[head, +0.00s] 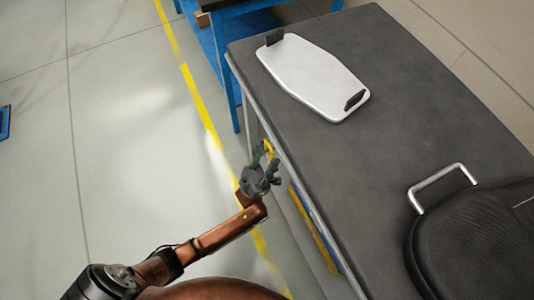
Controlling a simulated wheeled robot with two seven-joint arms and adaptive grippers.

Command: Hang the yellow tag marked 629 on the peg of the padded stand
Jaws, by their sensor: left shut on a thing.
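My left gripper (264,160) is at the left long edge of the grey bench, beside its side face. It is shut on a small yellow thing (269,149), which looks like the yellow tag. Its number cannot be read at this size, and the fingers hide part of it. A black padded object (475,245) with a bent silver metal bar (441,184) lies on the bench at the lower right, cut off by the picture edge. I cannot tell whether it is the padded stand, and no clear peg shows. My right gripper is not in view.
The grey bench (400,90) fills the right side. A white panel (312,76) with dark end pieces lies near its far end. Bare bench top separates the panel from the padded object. A blue table (225,40) stands behind. The floor at left is open.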

